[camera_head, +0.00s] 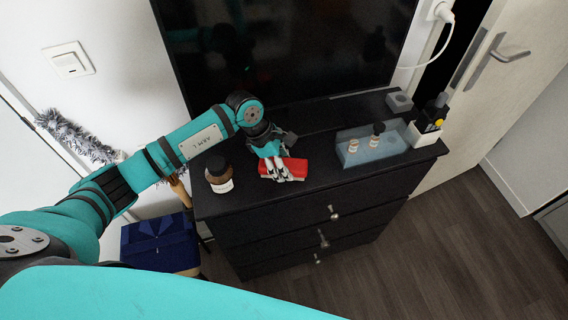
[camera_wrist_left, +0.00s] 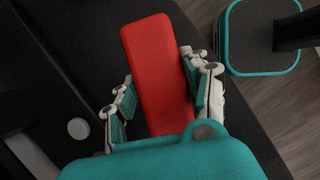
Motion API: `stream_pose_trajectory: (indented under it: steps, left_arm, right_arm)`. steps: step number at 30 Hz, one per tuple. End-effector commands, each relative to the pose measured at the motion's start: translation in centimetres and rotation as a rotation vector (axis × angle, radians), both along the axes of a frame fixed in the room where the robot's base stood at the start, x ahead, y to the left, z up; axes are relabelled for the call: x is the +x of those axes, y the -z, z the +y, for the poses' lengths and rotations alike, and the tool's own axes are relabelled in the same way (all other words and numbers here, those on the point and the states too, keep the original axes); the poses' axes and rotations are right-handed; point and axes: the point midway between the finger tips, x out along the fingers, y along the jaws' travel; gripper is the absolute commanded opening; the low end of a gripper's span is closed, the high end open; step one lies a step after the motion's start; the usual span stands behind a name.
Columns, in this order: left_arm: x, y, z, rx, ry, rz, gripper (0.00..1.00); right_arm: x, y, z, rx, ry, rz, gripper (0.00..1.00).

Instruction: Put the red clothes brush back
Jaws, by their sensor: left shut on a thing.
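The red clothes brush (camera_head: 296,167) is at the front part of the black dresser top, left of its middle. My left gripper (camera_head: 282,174) is over it with the fingers pointing down. In the left wrist view the brush (camera_wrist_left: 158,72) lies lengthwise between the two fingers of the gripper (camera_wrist_left: 163,88), which are shut on its sides. I cannot tell whether the brush touches the dresser top. My right gripper is in neither view.
The black dresser (camera_head: 350,180) holds a brown jar (camera_head: 219,176) left of the brush. A translucent blue tray (camera_head: 372,150) with small bottles stands to the right, beside a white box (camera_head: 424,135). A dark screen (camera_head: 285,50) rises behind. A blue box (camera_head: 160,245) stands at lower left.

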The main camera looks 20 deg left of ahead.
Motion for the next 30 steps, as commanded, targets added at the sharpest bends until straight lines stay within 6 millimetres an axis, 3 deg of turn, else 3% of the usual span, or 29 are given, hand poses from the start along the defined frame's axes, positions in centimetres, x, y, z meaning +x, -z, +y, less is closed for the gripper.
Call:
stream_pose_trajectory:
  steps: [3,4,9,15,19,30]
  left_arm:
    - [0.03,0.28,0.01,-0.001,0.000,-0.001,0.13]
    - [0.03,0.15,0.00,-0.001,0.000,-0.001,0.51]
    - [0.01,0.15,-0.01,0.000,0.000,0.000,0.73]
    - [0.00,0.17,-0.02,0.000,0.000,0.000,0.74]
    - [-0.02,0.19,-0.01,0.000,0.000,0.001,0.89]
    - [0.02,-0.14,0.01,0.000,0.000,0.000,0.89]
  right_arm:
    - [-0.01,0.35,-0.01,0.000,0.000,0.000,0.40]
    - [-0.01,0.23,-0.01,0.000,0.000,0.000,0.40]
    - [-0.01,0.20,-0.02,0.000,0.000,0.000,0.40]
    - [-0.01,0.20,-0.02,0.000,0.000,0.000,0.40]
    - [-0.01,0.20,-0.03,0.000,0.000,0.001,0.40]
    - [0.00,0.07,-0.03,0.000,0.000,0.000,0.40]
